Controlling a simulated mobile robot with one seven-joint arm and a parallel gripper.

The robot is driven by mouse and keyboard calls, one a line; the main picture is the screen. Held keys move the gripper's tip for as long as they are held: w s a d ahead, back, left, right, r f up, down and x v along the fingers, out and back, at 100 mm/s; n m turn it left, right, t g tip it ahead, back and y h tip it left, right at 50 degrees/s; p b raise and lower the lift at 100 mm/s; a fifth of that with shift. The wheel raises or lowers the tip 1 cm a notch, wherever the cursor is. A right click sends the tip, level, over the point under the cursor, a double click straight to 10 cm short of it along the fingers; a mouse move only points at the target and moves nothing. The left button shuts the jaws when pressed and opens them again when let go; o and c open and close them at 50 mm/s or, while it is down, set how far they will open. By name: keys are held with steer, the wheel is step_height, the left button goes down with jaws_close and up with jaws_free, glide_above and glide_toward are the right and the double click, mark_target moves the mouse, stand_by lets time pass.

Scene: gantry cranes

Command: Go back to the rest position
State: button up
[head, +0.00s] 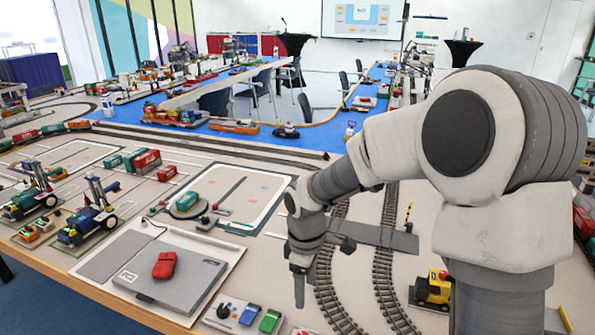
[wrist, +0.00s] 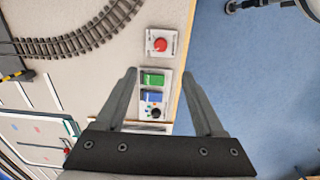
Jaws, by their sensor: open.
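My gripper (wrist: 160,103) is open and empty, its two fingers spread apart in the wrist view. It also shows in the head view (head: 299,285), pointing down near the front edge of the table. A small control panel (wrist: 153,95) with a green button, a blue button and a black knob lies below it, seen between the fingers. The same panel is in the head view (head: 241,318) at the bottom, left of my gripper. A red round button on a white box (wrist: 160,44) lies beyond the fingertips in the wrist view.
A grey laptop-like slab (head: 195,280) with a red object (head: 164,265) on it lies left of my gripper. Train tracks (head: 383,270) run to the right, near a yellow vehicle (head: 434,288). Toy cranes (head: 90,213) stand at the left. Blue floor (wrist: 262,80) is open beyond the table edge.

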steer(key=s+d+r+m+t, duration=0.1)
steer(key=s+d+r+m, duration=0.3)
steer(key=r, duration=0.3)
steer(key=s+d+r+m+t, duration=0.2)
steer(key=s+d+r+m, duration=0.15)
steer(key=r, duration=0.25)
steer(key=s+d+r+m+t, duration=0.1)
steer(key=s+d+r+m, duration=0.1)
steer(key=s, duration=0.3)
steer(key=s+d+r+m+t, duration=0.1)
steer(key=s+d+r+m, duration=0.1)
steer(key=s+m, duration=0.2)
steer(key=shift+s+d+r, duration=0.15)
steer(key=shift+s+r, duration=0.25)
steer(key=shift+s, duration=0.8)
